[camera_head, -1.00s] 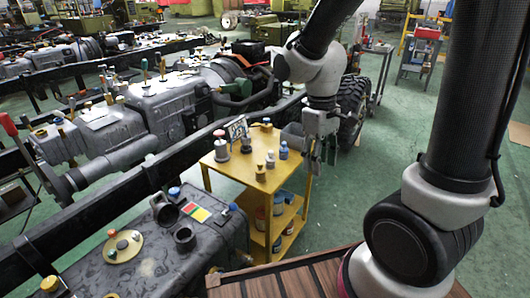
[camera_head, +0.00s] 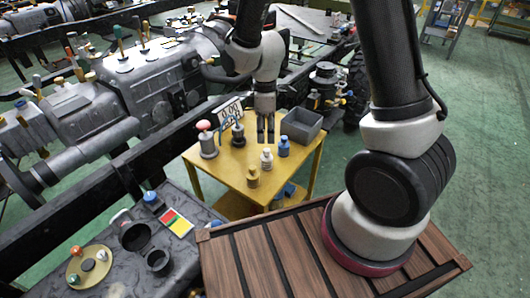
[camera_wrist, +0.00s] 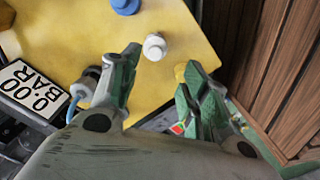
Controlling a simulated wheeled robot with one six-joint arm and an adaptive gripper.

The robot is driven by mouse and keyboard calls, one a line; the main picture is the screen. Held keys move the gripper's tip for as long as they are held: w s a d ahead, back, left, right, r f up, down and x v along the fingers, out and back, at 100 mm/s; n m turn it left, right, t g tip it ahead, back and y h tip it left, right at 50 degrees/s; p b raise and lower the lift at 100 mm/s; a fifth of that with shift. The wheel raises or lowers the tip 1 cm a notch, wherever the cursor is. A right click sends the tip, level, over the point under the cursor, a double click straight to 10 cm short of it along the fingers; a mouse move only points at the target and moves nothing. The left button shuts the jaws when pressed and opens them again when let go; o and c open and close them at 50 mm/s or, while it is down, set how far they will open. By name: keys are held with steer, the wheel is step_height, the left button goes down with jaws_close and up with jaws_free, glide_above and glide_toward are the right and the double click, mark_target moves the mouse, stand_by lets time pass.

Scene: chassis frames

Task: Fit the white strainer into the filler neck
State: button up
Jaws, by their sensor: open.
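A small white fitting (camera_head: 266,158), which looks like the strainer, stands upright on the yellow cart top (camera_head: 222,170). It also shows in the wrist view (camera_wrist: 155,46), just beyond the gap between my fingers. My gripper (camera_head: 265,130) is open and empty above the cart, behind the white fitting in the head view. In the wrist view my gripper (camera_wrist: 163,66) has its fingers spread with nothing between them. The dark tank at the lower left has two open round necks, a larger one (camera_head: 134,236) and a smaller one (camera_head: 158,261). I cannot tell which is the filler neck.
A blue fitting (camera_head: 284,147) and a brass-yellow one (camera_head: 252,177) stand close to the white one. A red-topped grey piece (camera_head: 207,140), a sign reading 0.00 BAR (camera_head: 229,111) and a grey bin (camera_head: 301,124) are also on the cart. A wooden deck (camera_head: 245,262) lies in front.

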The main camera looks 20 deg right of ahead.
mark_target(267, 150)
steer(key=shift+w+a+n, duration=0.2)
steer(key=shift+w+n, duration=0.1)
steer(key=shift+n, duration=0.3)
steer(key=f, duration=0.7)
steer(key=shift+s+d+f, duration=0.1)
steer(key=shift+d+f, duration=0.3)
jaws_close()
